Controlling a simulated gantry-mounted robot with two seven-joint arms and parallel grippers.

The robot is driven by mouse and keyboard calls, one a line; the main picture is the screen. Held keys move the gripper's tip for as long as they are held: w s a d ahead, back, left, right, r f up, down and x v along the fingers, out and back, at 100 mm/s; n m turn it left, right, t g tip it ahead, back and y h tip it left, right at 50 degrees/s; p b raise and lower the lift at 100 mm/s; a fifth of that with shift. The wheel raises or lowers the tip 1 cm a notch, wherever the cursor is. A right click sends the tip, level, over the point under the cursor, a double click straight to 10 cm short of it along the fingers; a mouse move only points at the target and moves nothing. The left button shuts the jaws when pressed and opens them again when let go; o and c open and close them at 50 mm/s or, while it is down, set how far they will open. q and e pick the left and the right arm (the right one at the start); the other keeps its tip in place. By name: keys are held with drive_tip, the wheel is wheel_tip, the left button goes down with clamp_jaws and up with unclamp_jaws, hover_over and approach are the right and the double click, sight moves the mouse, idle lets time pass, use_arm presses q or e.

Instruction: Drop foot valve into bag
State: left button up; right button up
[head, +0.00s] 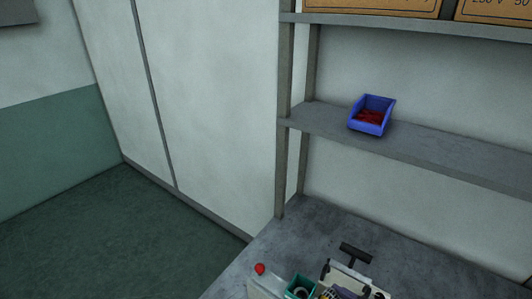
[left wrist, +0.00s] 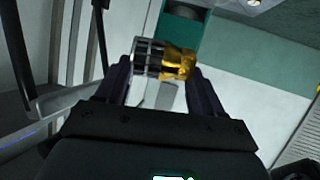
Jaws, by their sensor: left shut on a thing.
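The foot valve (left wrist: 177,62), a brass-coloured body with a dark slotted strainer end, lies across between the fingertips of my left gripper (left wrist: 164,72) in the left wrist view. The gripper is shut on it. The strainer end points left and the brass end right. My right gripper is not in view. I cannot identify a bag in either view.
A grey shelf (head: 440,157) holds a blue bin (head: 371,127) with red pieces. The bench's back left is clear.

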use_arm(q)
wheel_tip(320, 180, down, 2)
drive_tip(key=shift+s+f+b, duration=0.15)
drive_tip(key=shift+f+b, duration=0.1)
drive_tip(key=shift+b, duration=0.6)
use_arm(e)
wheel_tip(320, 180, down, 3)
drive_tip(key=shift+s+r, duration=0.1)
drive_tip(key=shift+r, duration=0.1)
use_arm(q)
drive_tip(key=shift+f+b, duration=1)
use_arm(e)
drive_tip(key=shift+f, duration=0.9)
use_arm(q)
drive_tip(key=o, duration=1.3)
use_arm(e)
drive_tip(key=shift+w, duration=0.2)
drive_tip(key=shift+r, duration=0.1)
